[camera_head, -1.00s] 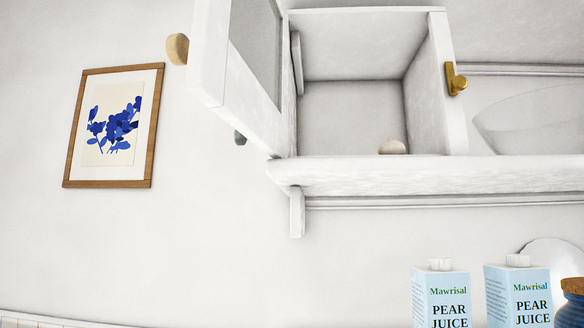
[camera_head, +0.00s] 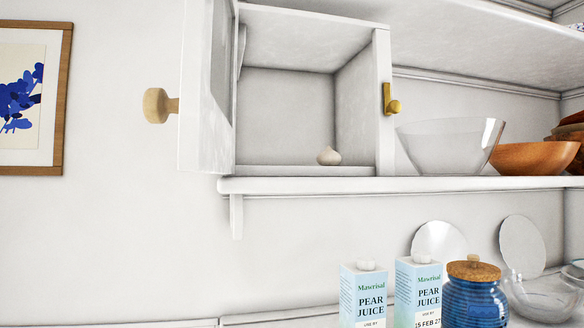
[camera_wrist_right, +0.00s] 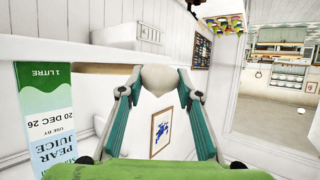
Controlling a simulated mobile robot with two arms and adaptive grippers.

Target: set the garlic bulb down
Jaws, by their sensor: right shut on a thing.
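In the right wrist view my right gripper (camera_wrist_right: 159,93) is shut on a whitish garlic bulb (camera_wrist_right: 157,77), which sits between its two fingertips. A second pale garlic bulb (camera_head: 329,155) rests on the floor of an open white cupboard compartment (camera_head: 290,110) in the head view. It stands towards the right of the compartment, apart from any gripper. The cupboard door (camera_head: 206,90) is swung open on the left. Neither gripper shows in the head view, and my left gripper is in no frame.
Two pear juice cartons (camera_head: 363,295) (camera_head: 418,290) and a blue corked jar (camera_head: 474,295) stand below the shelf (camera_head: 450,183). A glass bowl (camera_head: 450,147) and a wooden bowl (camera_head: 534,157) stand on it, right of the cupboard. A carton (camera_wrist_right: 45,120) is left in the wrist view.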

